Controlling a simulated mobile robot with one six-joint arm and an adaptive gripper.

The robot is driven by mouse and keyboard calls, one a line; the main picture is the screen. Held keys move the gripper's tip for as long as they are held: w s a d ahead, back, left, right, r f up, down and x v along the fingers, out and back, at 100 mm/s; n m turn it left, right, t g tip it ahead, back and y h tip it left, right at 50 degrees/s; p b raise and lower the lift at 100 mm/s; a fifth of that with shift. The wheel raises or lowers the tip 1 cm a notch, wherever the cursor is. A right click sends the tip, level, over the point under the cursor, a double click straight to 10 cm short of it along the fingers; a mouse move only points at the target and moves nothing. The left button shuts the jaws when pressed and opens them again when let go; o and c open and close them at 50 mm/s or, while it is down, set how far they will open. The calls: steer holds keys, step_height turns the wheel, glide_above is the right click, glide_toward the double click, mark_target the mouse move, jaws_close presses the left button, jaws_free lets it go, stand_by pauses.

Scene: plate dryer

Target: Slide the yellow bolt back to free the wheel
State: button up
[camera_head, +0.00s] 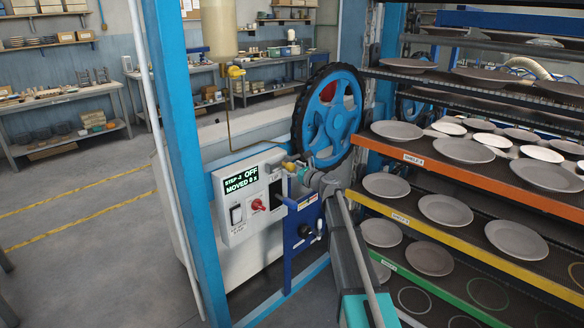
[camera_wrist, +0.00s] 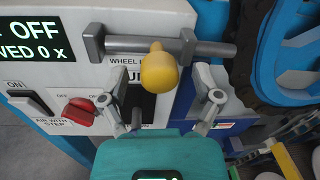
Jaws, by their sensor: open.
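In the head view the yellow knob (camera_head: 290,166) is small, at the lower left of the wheel (camera_head: 333,110). My gripper (camera_wrist: 161,99) is open and empty, its fingers spread on either side below the knob, with no clear contact.
The control panel (camera_head: 240,195) shows "OFF" and has a red knob (camera_wrist: 82,111) and a black switch at the left. A blue post (camera_head: 175,130) stands left of the panel. Shelves of plates (camera_head: 463,150) fill the right, close to my arm.

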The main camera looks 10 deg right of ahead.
steer(key=shift+x, duration=0.85)
steer(key=shift+c, duration=0.2)
jaws_close()
